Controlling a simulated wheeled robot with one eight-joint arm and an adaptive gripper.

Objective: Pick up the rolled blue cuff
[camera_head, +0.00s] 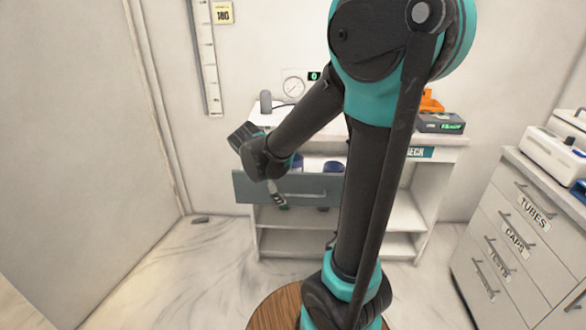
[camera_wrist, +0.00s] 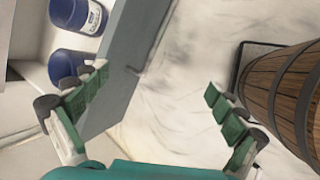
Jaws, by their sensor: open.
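Two blue rolled items show in the wrist view at the upper left, inside an open drawer. The upper blue roll (camera_wrist: 78,14) bears a white label; the lower blue roll (camera_wrist: 66,66) is plain on the side I see. In the head view one blue roll (camera_head: 333,167) shows behind the drawer front, partly hidden by my arm. The grey-blue drawer front (camera_wrist: 128,60) also shows in the head view (camera_head: 250,188). My gripper (camera_wrist: 157,87) is open, with nothing between its fingers. Its left finger is near the drawer front and the lower roll; the right finger is over the floor side.
A white cabinet (camera_head: 285,241) with open shelves holds the drawer. On its top are a gauge (camera_head: 293,87) and a dark box (camera_head: 440,122) with a green display. A drawer unit (camera_head: 520,235) stands at the right. The floor (camera_head: 190,275) at the left is mostly clear.

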